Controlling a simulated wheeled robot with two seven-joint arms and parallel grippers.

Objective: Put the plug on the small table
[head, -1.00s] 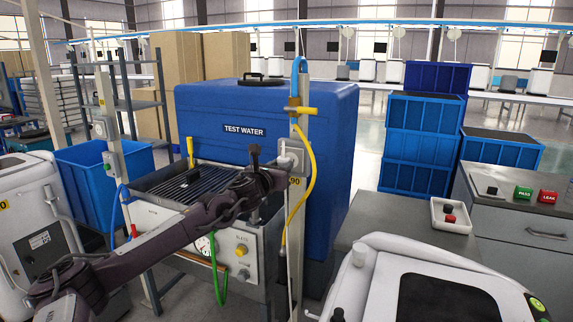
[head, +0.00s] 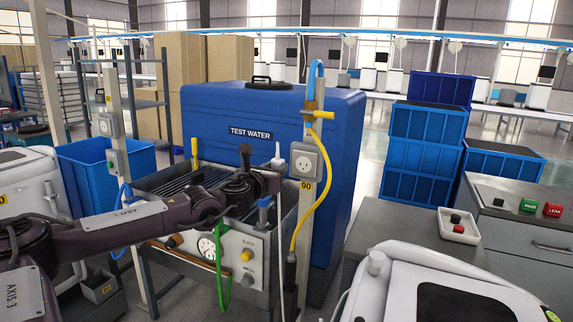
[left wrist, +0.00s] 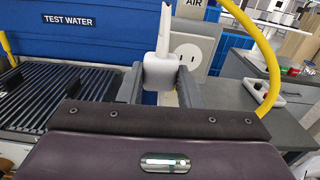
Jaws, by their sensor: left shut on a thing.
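The white plug (left wrist: 160,72) is held between the two fingers of my left gripper (left wrist: 160,85) in the left wrist view. In the head view the plug (head: 277,163) stands just left of the wall outlet (head: 306,161), apart from it, above the tank frame's front edge. My left gripper (head: 270,183) is shut on it. A white cord (head: 281,240) hangs down below the plug. The outlet's face shows bare. A grey table top (head: 400,228) lies to the right of the outlet post; I take it as the small table. My right gripper is not in view.
A yellow hose (head: 326,185) curves beside the outlet post. The blue TEST WATER tank (head: 230,110) stands behind. A white dish (head: 458,226) with small knobs sits on the grey top, and a white machine (head: 440,290) stands in front. Bare grey surface lies between them.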

